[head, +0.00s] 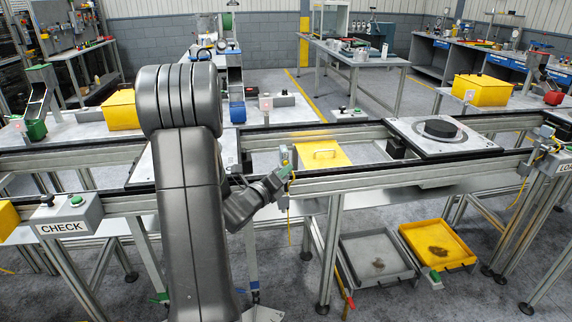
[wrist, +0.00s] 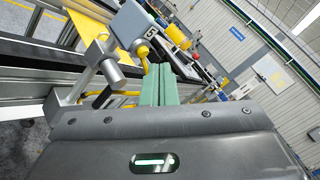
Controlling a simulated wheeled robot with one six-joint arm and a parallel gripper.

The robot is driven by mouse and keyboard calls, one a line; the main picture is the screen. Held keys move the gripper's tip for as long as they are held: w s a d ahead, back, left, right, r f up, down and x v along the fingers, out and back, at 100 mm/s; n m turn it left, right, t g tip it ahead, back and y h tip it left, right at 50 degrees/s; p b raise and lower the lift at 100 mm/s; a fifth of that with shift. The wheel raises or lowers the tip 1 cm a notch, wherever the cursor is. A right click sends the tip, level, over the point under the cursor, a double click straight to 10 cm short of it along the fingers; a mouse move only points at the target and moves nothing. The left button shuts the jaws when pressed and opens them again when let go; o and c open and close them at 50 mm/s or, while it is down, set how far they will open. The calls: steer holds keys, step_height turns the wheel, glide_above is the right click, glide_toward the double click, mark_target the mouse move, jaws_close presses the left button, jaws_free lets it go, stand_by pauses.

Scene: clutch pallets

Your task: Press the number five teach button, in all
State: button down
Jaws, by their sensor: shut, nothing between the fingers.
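The number five teach button box (wrist: 128,28) is a small grey box in the wrist view, marked 5 on its side, with a yellow cable fitting below. It is clamped to the conveyor rail by a metal bracket (wrist: 104,62). The box also shows small at the rail in the head view (head: 284,154). The button face itself I cannot make out. My gripper (wrist: 164,70) has green fingers, shut and empty, with the tips just right of the box. Whether they touch it I cannot tell. In the head view my gripper (head: 284,173) is at the rail, right beside the box.
A pallet with a black disc (head: 440,128) sits on the conveyor at right. A yellow panel (head: 323,155) lies behind the rail. A CHECK button box (head: 65,213) is at left. Grey (head: 352,275) and yellow (head: 462,262) trays are below the conveyor. A similar box (head: 546,132) stands far right.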

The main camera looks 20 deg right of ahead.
steer(key=shift+w+d+f+b, duration=0.1)
steer(key=shift+w+b, duration=0.2)
steer(key=shift+b, duration=0.3)
steer(key=shift+w+d+b, duration=0.15)
steer(key=shift+w+b, duration=0.3)
steer(key=shift+w, duration=0.1)
stand_by(0.5)
steer(key=shift+s, duration=0.1)
steer(key=shift+s+a+b, duration=0.25)
steer(key=shift+s+b, duration=0.5)
steer(key=shift+b, duration=0.1)
steer(key=s+b, duration=0.1)
steer(key=s, duration=0.1)
steer(key=s+a+b, duration=0.1)
steer(key=s+b, duration=0.1)
steer(key=s, duration=0.1)
stand_by(0.3)
steer(key=shift+w, duration=0.1)
stand_by(0.4)
